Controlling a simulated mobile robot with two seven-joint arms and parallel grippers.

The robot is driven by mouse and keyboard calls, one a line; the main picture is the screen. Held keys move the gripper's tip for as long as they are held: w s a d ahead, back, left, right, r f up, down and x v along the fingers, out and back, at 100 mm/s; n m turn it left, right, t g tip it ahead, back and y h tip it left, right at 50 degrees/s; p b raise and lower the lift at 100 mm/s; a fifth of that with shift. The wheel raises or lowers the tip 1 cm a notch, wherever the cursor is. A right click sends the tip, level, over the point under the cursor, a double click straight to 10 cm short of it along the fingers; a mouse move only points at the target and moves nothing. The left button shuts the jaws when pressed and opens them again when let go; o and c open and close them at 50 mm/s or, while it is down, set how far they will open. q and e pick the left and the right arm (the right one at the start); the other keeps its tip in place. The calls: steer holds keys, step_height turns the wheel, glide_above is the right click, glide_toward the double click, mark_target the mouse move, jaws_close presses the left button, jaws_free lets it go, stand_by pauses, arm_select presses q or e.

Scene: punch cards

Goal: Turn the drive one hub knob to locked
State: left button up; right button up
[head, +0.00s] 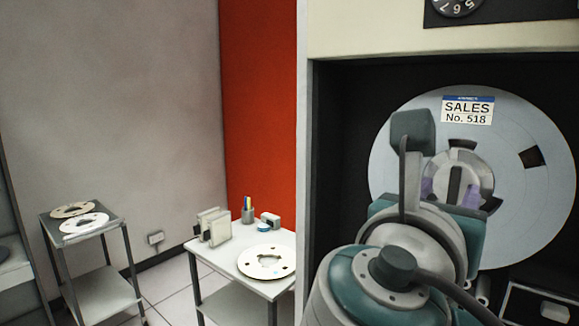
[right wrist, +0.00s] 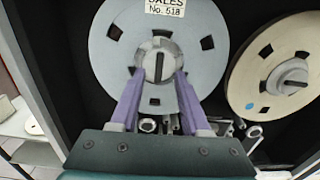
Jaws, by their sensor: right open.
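The hub knob (head: 455,184) has a dark grip bar, standing close to upright, at the centre of a grey tape reel (head: 535,205) labelled "SALES No. 518". In the right wrist view the same knob (right wrist: 159,67) shows between my fingertips. My right gripper (right wrist: 158,75) is open, its purple fingers on either side of the knob; I cannot tell whether they touch it. In the head view the right gripper (head: 452,192) is in front of the hub, and my wrist hides the reel's lower left. My left gripper is not in view.
A second, cream reel (right wrist: 270,60) with its own dark knob (right wrist: 293,83), its bar tilted near level, is at the right. Guide parts sit below the reels. A white table (head: 225,255) and a small cart (head: 100,228) hold loose reels at the left.

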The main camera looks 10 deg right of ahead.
mark_target(455, 177)
steer(key=p+x, duration=0.1)
steer(key=x, duration=0.5)
steer(key=shift+a, duration=0.1)
jaws_close()
stand_by(0.4)
